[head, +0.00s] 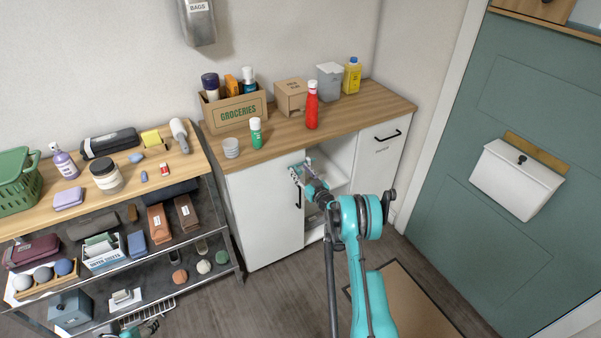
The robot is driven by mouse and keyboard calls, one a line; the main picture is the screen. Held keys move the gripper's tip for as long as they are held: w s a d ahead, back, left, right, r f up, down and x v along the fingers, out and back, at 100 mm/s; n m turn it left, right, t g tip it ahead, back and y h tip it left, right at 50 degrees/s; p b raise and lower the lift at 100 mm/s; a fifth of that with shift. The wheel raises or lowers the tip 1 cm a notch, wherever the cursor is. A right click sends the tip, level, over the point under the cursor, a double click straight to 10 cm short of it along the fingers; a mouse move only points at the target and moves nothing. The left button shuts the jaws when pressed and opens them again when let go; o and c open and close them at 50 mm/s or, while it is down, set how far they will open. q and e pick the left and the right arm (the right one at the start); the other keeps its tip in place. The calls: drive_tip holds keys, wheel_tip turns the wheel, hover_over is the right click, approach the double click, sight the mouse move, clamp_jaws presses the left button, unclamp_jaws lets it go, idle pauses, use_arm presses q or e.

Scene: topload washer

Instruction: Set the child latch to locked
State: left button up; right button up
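The white cabinet (262,215) has a wooden top and a left door with a dark vertical handle (298,197). My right gripper (299,171) is at the upper right part of that door, above the handle and close to the door's edge. It is small in the view, and I cannot tell whether its fingers are open or shut. I cannot make out the child latch; the gripper and arm may cover it. A small teal part of my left arm or gripper (148,328) shows at the bottom left, too little to judge.
An open compartment with a white shelf (333,178) lies right of the left door. A right-hand door (378,165) is closed. On the counter stand a red bottle (312,106), green-white bottle (256,133) and groceries box (238,112). A loaded shelf rack (200,180) stands left.

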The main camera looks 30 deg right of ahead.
drive_tip(key=shift+a, duration=0.1)
drive_tip(key=s, duration=0.7)
drive_tip(key=shift+s+d, duration=0.2)
drive_tip(key=shift+s, duration=0.05)
drive_tip(key=a+r+n+g+y, duration=0.1)
drive_tip(key=a+r+g+y, duration=0.1)
drive_tip(key=a+r, duration=0.75)
drive_tip(key=s+a+r+g+y, duration=0.1)
drive_tip(key=s+a+r+g, duration=0.3)
drive_tip(key=s+a+r, duration=0.45)
drive_tip(key=s+a+r+g, duration=0.35)
drive_tip(key=s+a, duration=0.45)
drive_tip(key=s, duration=0.5)
drive_tip(key=s+f+h, duration=0.1)
drive_tip(key=s, duration=0.7)
drive_tip(key=s+d+f+m+g+h, duration=0.1)
drive_tip(key=s+f+h, duration=0.1)
drive_tip(key=s, duration=0.7)
drive_tip(key=shift+s+d+f+h, duration=0.2)
drive_tip(key=shift+f+h, duration=0.05)
drive_tip(key=shift+h, duration=0.05)
